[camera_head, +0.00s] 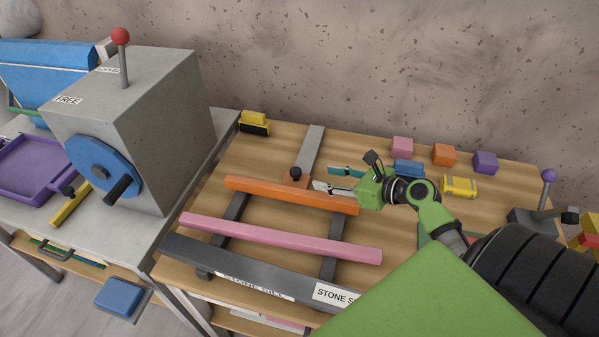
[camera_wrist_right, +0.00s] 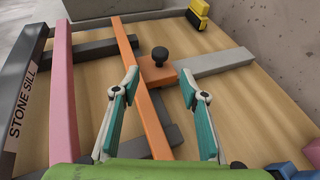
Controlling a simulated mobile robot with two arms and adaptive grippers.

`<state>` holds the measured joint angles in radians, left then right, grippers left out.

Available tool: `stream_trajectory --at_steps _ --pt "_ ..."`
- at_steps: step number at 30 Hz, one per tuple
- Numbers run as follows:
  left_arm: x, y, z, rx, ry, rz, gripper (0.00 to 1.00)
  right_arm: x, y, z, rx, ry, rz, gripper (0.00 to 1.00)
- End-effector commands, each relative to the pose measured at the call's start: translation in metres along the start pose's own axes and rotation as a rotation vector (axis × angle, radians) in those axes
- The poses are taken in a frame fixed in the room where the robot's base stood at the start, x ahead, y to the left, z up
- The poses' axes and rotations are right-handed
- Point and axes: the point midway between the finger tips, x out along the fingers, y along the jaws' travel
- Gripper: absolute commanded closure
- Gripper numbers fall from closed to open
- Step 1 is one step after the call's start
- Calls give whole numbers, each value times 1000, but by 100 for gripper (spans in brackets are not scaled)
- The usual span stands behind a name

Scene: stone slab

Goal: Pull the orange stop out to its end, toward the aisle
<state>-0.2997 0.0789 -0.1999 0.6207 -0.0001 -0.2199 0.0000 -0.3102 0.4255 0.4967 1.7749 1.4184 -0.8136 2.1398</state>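The orange stop is a long orange bar (camera_head: 290,194) with an orange block and a black knob (camera_head: 296,173) at its back side. It lies across dark rails on the wooden table, with a grey strip (camera_head: 313,145) running back from the block. My right gripper (camera_head: 328,179) is open and empty beside the knob, behind the bar's right part. In the right wrist view the knob (camera_wrist_right: 160,55) lies ahead, between the lines of the two fingers, and the bar (camera_wrist_right: 140,85) passes close to the left finger. I cannot tell whether they touch. My left gripper is not in view.
A pink bar (camera_head: 280,238) and a dark grey sill (camera_head: 240,268) lie in front of the orange bar. Several coloured blocks, including an orange cube (camera_head: 444,154), stand at the back right. A grey machine with a blue wheel (camera_head: 103,168) stands left.

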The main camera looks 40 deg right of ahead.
Motion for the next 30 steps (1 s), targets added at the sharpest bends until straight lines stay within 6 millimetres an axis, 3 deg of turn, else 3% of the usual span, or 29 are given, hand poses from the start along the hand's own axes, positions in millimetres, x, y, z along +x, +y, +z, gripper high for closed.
stream_trajectory --at_steps 9,15,28,29,30 --pt "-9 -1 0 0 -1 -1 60 69 0 2 -2 -2 -1 60" --pt "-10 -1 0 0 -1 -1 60 98 0 1 -3 -1 -1 60" --pt "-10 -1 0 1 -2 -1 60 109 0 0 -5 1 -1 60" --pt "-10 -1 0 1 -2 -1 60 109 0 0 -5 1 -1 63" --pt "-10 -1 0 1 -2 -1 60 109 0 0 -5 1 -1 73"
